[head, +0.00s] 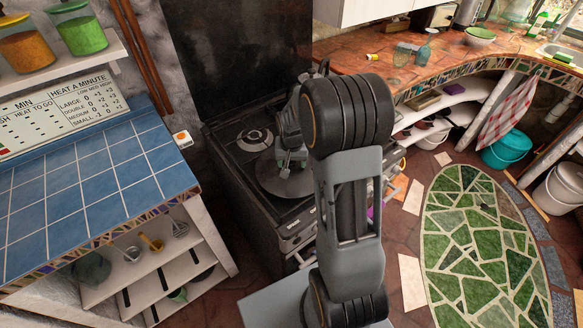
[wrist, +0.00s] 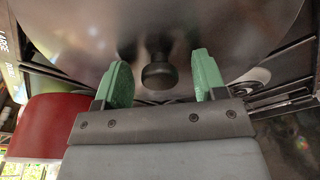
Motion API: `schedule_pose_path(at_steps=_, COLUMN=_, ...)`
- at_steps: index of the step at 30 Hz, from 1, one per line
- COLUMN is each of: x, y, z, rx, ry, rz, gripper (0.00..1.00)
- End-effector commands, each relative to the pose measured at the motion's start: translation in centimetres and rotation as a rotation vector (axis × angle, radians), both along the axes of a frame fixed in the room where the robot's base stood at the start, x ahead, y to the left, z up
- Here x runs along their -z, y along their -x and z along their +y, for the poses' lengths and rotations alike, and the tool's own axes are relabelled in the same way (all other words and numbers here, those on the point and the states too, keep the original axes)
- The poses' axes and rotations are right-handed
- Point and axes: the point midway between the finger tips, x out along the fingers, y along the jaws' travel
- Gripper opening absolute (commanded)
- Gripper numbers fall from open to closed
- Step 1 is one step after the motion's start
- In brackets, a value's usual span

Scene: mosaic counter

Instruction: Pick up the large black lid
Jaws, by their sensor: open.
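The large black lid (head: 299,187) lies on the stove top in the head view, partly hidden by my arm and gripper. In the wrist view the lid (wrist: 75,38) is a wide, dark grey, shiny disc filling the upper part, with a round black knob (wrist: 159,75) near the middle. My gripper (wrist: 160,72) is open, with one green finger on each side of the knob and a gap on both sides. In the head view my gripper (head: 289,165) is just over the lid; the knob is hidden there.
The black stove (head: 228,150) has a bare burner (head: 255,138) behind the lid. A blue-tiled counter (head: 90,190) stands at left. A red object (wrist: 45,125) shows at the wrist view's left. A green mosaic rug (head: 475,250) lies right.

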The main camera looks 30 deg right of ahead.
Motion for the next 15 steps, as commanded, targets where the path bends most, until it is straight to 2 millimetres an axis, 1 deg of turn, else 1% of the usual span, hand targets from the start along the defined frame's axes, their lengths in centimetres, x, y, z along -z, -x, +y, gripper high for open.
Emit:
schedule_pose_path(at_steps=8, x=0.28, y=-0.06, z=-0.03, rx=0.0, ry=0.0, rz=-0.001, gripper=0.65)
schedule_pose_path(at_steps=11, x=0.27, y=-0.05, z=-0.03, rx=0.0, ry=0.0, rz=-0.001, gripper=0.57)
schedule_pose_path(at_steps=15, x=0.26, y=-0.06, z=-0.02, rx=0.0, ry=0.0, rz=-0.001, gripper=0.44)
